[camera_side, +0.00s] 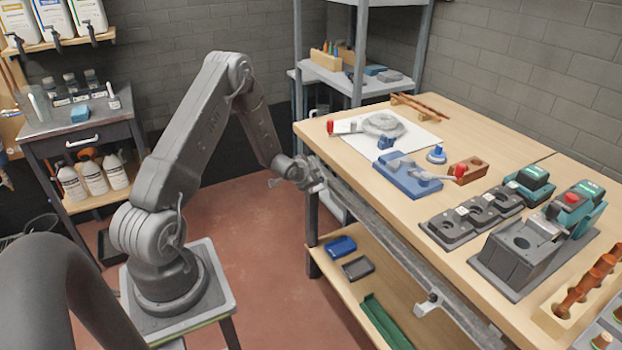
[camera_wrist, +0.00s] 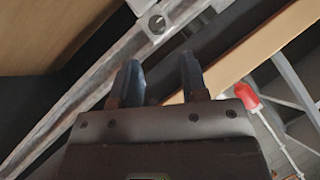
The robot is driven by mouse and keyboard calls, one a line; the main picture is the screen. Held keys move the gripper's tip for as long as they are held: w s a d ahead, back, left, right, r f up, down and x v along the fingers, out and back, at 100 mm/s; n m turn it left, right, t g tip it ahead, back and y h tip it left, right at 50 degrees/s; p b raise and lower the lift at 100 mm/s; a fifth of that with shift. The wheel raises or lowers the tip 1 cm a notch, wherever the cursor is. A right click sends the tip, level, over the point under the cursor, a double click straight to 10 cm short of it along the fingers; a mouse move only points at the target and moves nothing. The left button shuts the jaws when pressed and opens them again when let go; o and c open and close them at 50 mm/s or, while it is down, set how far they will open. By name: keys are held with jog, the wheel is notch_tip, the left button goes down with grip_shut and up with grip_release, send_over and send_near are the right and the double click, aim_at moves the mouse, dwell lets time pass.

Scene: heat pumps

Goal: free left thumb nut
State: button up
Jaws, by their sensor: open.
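A long grey metal rail (camera_side: 385,235) runs along the front edge of the workbench. A small light bracket with a dark round knob (camera_side: 431,298), which looks like a thumb nut, sits toward its near end. In the wrist view, one dark round knob (camera_wrist: 157,22) on a pale bracket shows on the rail, ahead of my fingertips; I cannot tell for sure whether it is the left thumb nut. My gripper (camera_wrist: 160,62) is open and empty, apart from this knob. In the side view my gripper (camera_side: 316,184) is at the rail's far left end, where it hides detail.
The wooden bench top (camera_side: 455,130) carries a blue fixture (camera_side: 405,177), a dark socketed block (camera_side: 470,218) and a grey machine (camera_side: 520,255). A lower shelf (camera_side: 345,280) holds small trays. A red-handled item (camera_wrist: 246,95) lies right of my fingers in the wrist view.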

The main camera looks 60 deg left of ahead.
aim_at(319, 188)
jog(key=shift+s+f+x, duration=0.1)
jog(key=shift+x, duration=1)
jog(key=shift+s+f+x, duration=0.1)
jog(key=shift+s+x, duration=0.05)
jog(key=shift+x, duration=1)
jog(key=shift+s+f+x, duration=0.1)
jog(key=shift+x, duration=1)
jog(key=shift+a, duration=0.1)
jog(key=c, duration=0.4)
